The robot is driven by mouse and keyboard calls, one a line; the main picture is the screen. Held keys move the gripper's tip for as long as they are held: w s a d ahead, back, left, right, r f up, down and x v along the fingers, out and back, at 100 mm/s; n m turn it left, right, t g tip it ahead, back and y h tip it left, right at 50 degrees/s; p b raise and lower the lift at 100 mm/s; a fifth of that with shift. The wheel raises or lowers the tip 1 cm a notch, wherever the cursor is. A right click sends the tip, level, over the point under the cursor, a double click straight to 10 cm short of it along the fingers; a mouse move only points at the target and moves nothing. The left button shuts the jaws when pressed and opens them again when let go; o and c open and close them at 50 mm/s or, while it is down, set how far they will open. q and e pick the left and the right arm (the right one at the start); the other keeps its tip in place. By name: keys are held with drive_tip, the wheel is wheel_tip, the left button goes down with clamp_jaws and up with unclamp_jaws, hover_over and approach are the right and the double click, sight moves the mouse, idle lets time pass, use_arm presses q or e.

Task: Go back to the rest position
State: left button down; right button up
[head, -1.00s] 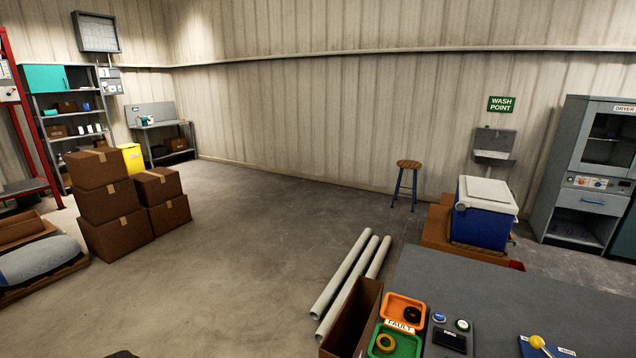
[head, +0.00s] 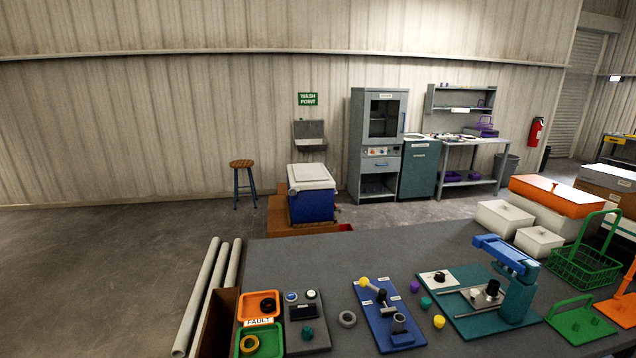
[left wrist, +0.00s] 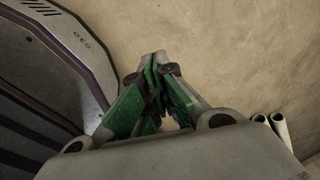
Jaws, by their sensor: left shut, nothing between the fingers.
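My left gripper (left wrist: 158,75) shows in the left wrist view with its green-padded fingers together and nothing between them. It hangs over the bare concrete floor (left wrist: 240,45), beside a dark rounded base at the left of that view. Neither gripper shows in the head view. The right gripper is in no frame.
A grey workbench (head: 330,260) holds an orange tray (head: 262,305), a green tray (head: 262,341), a blue fixture (head: 388,318), a teal press (head: 515,295) and a green wire basket (head: 582,268). Pipes (head: 208,295) stand left of it. Floor farther left is clear.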

use_arm(q)
drive_tip(key=d+f+h, duration=0.1)
drive_tip(key=d, duration=1.4)
drive_tip(key=shift+s+f+n+h, duration=0.2)
drive_tip(key=shift+n+h, duration=0.1)
drive_tip(key=shift+n, duration=0.1)
